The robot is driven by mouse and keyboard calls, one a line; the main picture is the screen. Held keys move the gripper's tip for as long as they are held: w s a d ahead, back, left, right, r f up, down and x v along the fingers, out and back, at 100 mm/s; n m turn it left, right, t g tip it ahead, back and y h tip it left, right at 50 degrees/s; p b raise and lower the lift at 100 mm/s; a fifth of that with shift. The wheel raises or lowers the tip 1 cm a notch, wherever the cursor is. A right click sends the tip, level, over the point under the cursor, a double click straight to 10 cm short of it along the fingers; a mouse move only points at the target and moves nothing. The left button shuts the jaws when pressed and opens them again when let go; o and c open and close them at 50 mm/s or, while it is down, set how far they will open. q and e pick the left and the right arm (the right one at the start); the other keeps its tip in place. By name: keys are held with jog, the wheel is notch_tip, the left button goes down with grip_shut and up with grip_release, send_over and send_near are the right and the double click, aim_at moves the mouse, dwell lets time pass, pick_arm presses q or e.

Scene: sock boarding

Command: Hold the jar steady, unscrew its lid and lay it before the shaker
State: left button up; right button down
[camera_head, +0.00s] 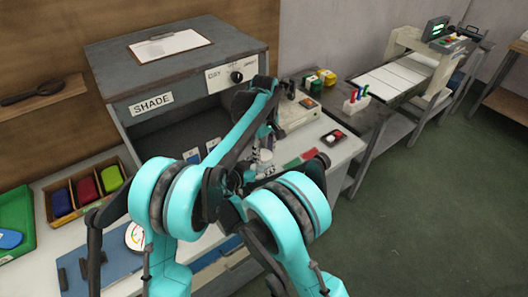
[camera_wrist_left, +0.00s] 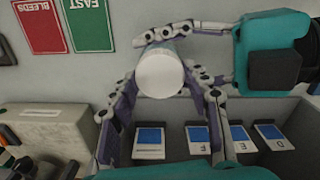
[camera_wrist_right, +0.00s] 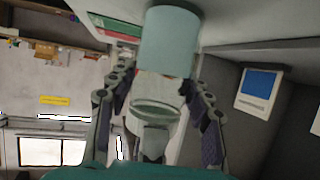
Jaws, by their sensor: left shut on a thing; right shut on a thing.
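The jar shows as a pale blue-green cylinder (camera_wrist_right: 168,42) in the right wrist view, with a clear, glassy part below it in the picture. A round white lid (camera_wrist_left: 161,75) faces the camera in the left wrist view. My left gripper (camera_wrist_left: 163,88) is shut on the lid, a finger at each side. My right gripper (camera_wrist_right: 158,92) is shut around the jar from the side; its arm enters at right in the left wrist view. I cannot tell whether lid and jar still touch. In the head view my arms mostly hide both. I cannot surely identify the shaker.
A grey booth marked SHADE (camera_head: 153,99) stands close behind my arms. Red (camera_wrist_left: 38,26) and green (camera_wrist_left: 88,24) cards lie on the bench, near a beige box (camera_wrist_left: 45,128). Several blue-and-white cards line the booth floor.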

aim_at(264, 154)
pick_arm(q)
jog(key=n, duration=0.4)
jog(key=shift+n, duration=0.4)
jog(key=n, duration=0.6)
jog(key=shift+r, duration=0.2)
jog(key=shift+r, duration=0.9)
jog(key=shift+r, duration=2.05)
pick_arm(e)
jog(key=c, duration=0.6)
grip_release()
jog(key=shift+a, duration=0.1)
